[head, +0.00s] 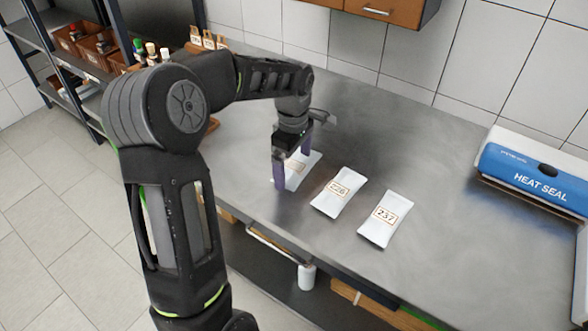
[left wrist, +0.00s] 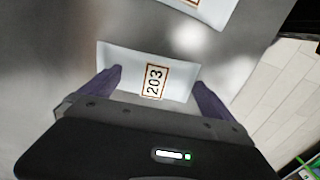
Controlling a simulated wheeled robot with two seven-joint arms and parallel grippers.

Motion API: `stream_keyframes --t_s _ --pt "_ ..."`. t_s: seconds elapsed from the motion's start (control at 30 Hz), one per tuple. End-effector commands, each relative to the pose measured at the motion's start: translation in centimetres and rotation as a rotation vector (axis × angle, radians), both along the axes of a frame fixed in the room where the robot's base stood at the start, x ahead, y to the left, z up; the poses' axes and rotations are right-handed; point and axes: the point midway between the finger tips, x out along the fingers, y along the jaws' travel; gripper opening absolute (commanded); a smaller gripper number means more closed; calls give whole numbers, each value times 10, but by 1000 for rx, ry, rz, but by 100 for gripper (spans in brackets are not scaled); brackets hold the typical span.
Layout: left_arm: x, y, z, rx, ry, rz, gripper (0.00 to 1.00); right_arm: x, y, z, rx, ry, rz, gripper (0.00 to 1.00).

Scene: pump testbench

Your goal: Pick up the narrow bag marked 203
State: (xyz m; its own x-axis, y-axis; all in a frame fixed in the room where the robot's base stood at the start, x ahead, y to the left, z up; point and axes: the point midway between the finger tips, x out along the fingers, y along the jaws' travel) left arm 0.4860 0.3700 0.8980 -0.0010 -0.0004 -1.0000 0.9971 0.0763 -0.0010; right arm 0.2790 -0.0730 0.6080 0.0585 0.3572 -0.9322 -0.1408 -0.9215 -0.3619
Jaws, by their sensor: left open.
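The narrow white bag marked 203 (left wrist: 130,68) lies flat on the metal bench, its label readable in the left wrist view. In the head view the bag (head: 300,173) is partly hidden by my left gripper (head: 292,168). That gripper points down over the bag, its purple fingers apart. In the left wrist view the open fingers (left wrist: 158,85) stand near the two ends of the bag, with nothing clamped between them. My right gripper is not in view.
Two similar white bags, one that seems marked 226 (head: 338,192) and one marked 237 (head: 386,219), lie to the right on the bench (head: 420,150). A blue heat sealer (head: 535,172) stands at the far right. Shelves with bins (head: 85,50) stand at the back left.

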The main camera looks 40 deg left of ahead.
Motion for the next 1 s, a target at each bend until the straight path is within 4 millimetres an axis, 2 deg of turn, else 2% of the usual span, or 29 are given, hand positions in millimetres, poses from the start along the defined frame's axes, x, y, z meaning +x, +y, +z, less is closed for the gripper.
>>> stream_keyframes --t_s 0.57,1.0 --pt "0 0 0 0 -1 0 99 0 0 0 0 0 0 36" --pt "0 0 0 0 -1 0 63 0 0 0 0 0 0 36"
